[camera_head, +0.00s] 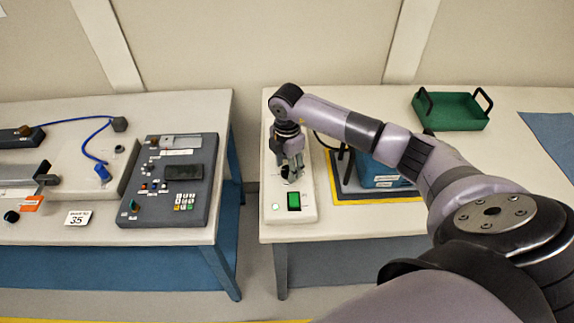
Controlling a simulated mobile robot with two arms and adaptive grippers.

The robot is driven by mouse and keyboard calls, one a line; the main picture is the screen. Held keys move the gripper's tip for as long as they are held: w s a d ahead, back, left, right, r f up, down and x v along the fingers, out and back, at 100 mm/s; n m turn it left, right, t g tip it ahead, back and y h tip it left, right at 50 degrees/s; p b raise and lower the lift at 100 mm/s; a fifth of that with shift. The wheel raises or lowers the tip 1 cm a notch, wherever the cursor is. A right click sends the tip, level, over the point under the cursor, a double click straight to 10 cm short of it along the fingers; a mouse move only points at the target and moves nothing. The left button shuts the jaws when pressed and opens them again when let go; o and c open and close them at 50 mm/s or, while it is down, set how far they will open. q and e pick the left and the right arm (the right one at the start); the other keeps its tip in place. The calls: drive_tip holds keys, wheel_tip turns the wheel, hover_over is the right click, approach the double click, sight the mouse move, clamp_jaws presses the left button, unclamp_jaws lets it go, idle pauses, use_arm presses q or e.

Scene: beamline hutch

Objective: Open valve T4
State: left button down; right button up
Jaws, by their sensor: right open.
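My right gripper (291,177) is open and points down over a pale box (309,208) on the right table. The gripper hides much of the upper part of this box, and small dark parts show around the fingertips. I cannot tell whether the fingers touch anything. The box has a green-lit switch (294,201) and a small round green light (276,206) near its front. I can read no T4 label, so I cannot tell which part is valve T4. My left gripper is out of view.
A blue box (386,181) stands on a yellow-edged dark mat right of the pale box, partly behind my arm. A green tray (451,112) with black handles stands farther back. A grey control panel (172,181) lies on the left table, across a gap.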

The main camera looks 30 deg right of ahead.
sight(287, 169)
wheel_tip(287, 169, up, 12)
idle(0.6)
idle(0.5)
